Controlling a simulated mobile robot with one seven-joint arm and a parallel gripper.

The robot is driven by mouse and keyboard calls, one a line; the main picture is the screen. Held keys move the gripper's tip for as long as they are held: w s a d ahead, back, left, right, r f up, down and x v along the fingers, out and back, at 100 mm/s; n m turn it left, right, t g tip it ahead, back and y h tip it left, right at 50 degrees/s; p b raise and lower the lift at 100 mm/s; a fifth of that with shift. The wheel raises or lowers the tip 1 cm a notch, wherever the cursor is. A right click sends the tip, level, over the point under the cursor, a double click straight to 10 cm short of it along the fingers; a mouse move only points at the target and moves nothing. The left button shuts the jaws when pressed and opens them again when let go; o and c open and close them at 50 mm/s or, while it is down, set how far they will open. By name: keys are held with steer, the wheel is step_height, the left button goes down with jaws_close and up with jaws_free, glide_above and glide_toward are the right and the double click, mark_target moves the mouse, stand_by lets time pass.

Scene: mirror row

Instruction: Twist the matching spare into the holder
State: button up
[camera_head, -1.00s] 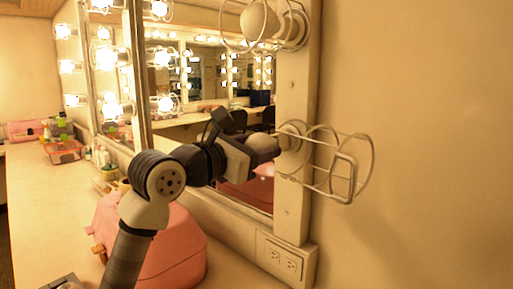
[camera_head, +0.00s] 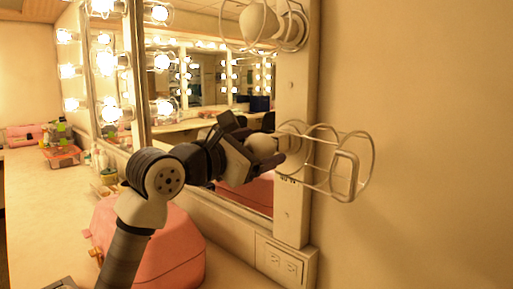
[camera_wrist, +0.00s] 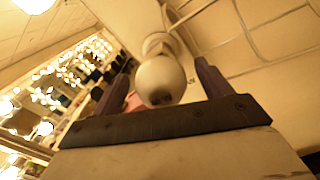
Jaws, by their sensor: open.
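A frosted, unlit bulb (camera_head: 261,144) sits with its neck at the round holder (camera_head: 291,150) on the white mirror post. A wire cage (camera_head: 345,176) stands around the holder, swung to the right of the bulb. My gripper (camera_head: 266,152) is open at the bulb. In the wrist view, the bulb (camera_wrist: 160,80) is between the two spread fingers, with a visible gap on each side, and its neck meets the holder (camera_wrist: 158,42). I cannot tell how deep the bulb is seated.
Another caged unlit bulb (camera_head: 259,22) is higher on the post. A pink case (camera_head: 165,250) stands on the counter beneath my arm. An outlet (camera_head: 282,262) is low on the wall. The mirror (camera_head: 215,125) lies behind my arm; the right wall is bare.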

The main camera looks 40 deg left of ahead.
steer(key=s+a+b, duration=0.1)
steer(key=s+b, duration=0.1)
steer(key=s, duration=1.1)
steer(key=shift+s, duration=0.4)
